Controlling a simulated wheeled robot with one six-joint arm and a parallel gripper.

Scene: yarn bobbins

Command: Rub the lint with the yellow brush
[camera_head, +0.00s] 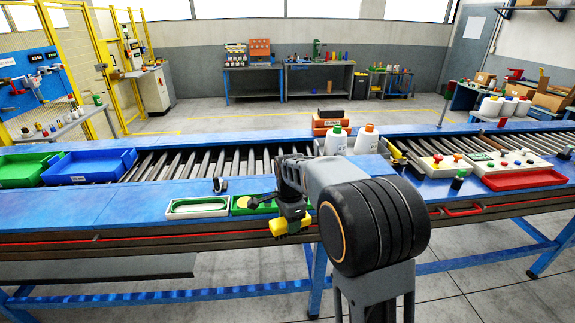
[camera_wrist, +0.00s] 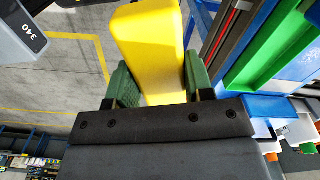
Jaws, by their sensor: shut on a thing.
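My gripper (camera_head: 284,226) is shut on the yellow brush (camera_head: 303,221), just in front of the table's front edge in the head view. In the wrist view, the green fingers of my gripper (camera_wrist: 157,72) press on both sides of the yellow brush (camera_wrist: 150,35), which points away from the camera. The bristles do not show. I cannot make out any lint on the table.
A white-rimmed tray with a green inside (camera_head: 198,208) and a green tray (camera_head: 252,205) lie near the front edge. Blue (camera_head: 90,166) and green (camera_head: 22,170) bins stand left. Bottles (camera_head: 366,139) stand behind my arm. A red tray (camera_head: 525,180) lies right. Blue tabletop at left is clear.

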